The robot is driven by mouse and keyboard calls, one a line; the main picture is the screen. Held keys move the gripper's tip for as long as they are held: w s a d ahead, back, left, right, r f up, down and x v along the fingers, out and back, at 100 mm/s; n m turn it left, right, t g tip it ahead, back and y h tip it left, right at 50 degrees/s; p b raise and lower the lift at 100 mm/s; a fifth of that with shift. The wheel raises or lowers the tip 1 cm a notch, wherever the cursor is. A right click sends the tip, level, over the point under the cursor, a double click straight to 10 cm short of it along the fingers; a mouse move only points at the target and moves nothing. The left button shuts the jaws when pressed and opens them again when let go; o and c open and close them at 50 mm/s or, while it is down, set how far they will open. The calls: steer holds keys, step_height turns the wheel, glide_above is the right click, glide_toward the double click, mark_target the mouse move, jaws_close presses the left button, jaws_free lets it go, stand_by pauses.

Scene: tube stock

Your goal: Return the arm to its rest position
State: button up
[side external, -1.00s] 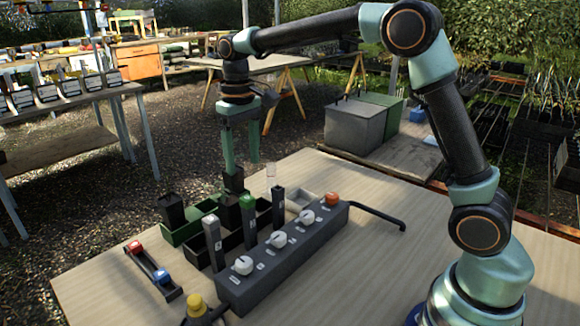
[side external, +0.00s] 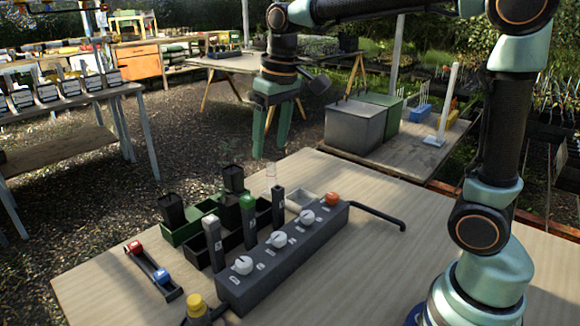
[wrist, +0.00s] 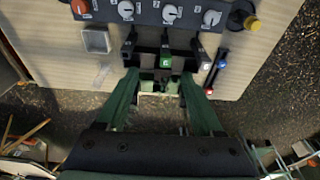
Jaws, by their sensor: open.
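My gripper (side external: 271,148) is open and empty in the side external view, raised above the far edge of the table (side external: 400,222).
A grey control box (side external: 285,258) with white knobs and an orange button lies in front of the trays. A black bar with red and blue buttons (side external: 154,270) lies at left. A clear tube (side external: 271,176) and a small pale tray (side external: 300,200) are near the gripper.

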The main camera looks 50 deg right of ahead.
steer(key=s+d+f+t, duration=0.2)
steer(key=s+f+t, duration=0.1)
steer(key=s, duration=0.9)
steer(key=shift+t, duration=0.3)
steer(key=shift+o, duration=0.4)
steer(key=shift+d, duration=0.15)
